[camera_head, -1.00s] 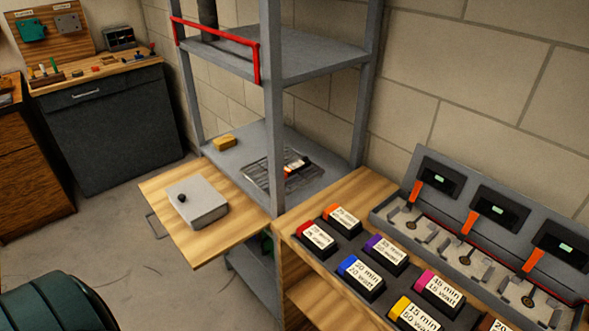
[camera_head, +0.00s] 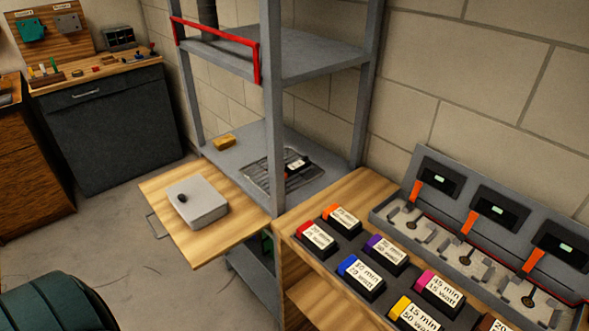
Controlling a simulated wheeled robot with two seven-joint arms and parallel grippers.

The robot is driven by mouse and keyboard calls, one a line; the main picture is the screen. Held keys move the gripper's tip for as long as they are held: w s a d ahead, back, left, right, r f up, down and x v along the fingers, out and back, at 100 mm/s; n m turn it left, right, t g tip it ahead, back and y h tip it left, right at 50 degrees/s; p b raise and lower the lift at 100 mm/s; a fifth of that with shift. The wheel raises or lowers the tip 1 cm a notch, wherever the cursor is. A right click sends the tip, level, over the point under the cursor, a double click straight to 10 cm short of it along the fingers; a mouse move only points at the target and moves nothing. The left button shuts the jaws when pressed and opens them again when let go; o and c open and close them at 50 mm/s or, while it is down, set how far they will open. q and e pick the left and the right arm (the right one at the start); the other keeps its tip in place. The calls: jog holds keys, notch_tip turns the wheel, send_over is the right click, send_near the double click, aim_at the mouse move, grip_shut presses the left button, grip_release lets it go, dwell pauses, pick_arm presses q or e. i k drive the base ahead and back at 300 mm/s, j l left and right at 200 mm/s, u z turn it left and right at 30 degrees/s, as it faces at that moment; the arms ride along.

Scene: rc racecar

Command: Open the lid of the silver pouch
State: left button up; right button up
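A flat, silver-grey crinkled item (camera_head: 262,181), which looks like the silver pouch, lies on the middle shelf of the grey rack. A small black block with a white label (camera_head: 297,166) is on or in it; I cannot tell which. The rack's front post hides part of it, and its lid edge is too small to make out. A light grey box with a dark knob on top (camera_head: 205,205) sits on a wooden board to its left, apart from it. Neither of my grippers is in view.
A yellow-brown block (camera_head: 223,142) lies on the same shelf (camera_head: 325,187). A red rail (camera_head: 215,38) crosses the rack above. Several labelled batteries (camera_head: 362,277) and a charger station (camera_head: 470,240) fill the bench at right. Open floor (camera_head: 170,275) lies at front left.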

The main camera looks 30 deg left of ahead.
aim_at(193, 196)
jog(key=u, duration=1.75)
